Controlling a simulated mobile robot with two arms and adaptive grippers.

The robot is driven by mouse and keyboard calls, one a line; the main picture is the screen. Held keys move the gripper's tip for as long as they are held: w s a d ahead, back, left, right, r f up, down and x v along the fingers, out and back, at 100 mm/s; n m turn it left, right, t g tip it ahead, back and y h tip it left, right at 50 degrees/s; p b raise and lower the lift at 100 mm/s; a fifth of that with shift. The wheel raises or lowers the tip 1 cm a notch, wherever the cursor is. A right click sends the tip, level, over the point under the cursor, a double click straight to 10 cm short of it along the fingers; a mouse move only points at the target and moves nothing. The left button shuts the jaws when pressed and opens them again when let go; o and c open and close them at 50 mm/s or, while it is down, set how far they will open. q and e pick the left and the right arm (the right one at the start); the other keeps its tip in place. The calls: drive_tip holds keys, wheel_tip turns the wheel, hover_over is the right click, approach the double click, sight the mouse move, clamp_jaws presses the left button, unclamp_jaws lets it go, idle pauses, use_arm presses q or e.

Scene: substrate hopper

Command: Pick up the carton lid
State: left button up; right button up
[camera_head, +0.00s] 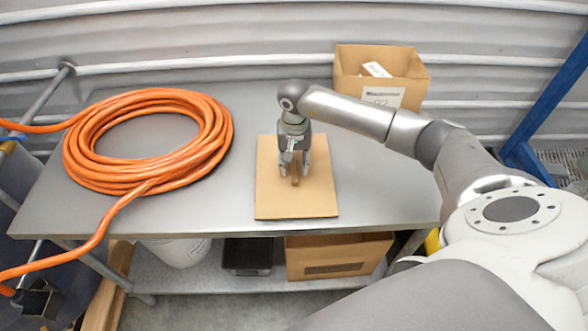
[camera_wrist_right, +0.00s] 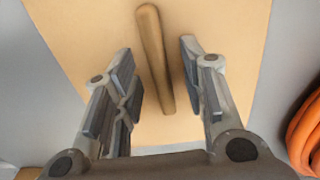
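The carton lid (camera_head: 297,203) is a flat tan cardboard sheet lying on the grey metal table. It has a wooden bar handle along its middle. My right gripper (camera_head: 295,172) is over the lid, pointing down, with its fingers on either side of the handle. In the right wrist view the fingers are open, with the handle (camera_wrist_right: 154,60) between them and a gap on each side. The lid (camera_wrist_right: 230,40) fills the background there. Whether the fingertips touch the lid I cannot tell. My left gripper is not in view.
A coiled orange hose (camera_head: 215,150) lies on the table (camera_head: 365,205) left of the lid. An open cardboard carton (camera_head: 412,92) stands at the back right. On the shelf below are a white bucket (camera_head: 180,253), a black tray (camera_head: 248,256) and another carton (camera_head: 330,256).

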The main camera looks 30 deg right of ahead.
clamp_jaws()
drive_tip(key=shift+r, duration=0.1)
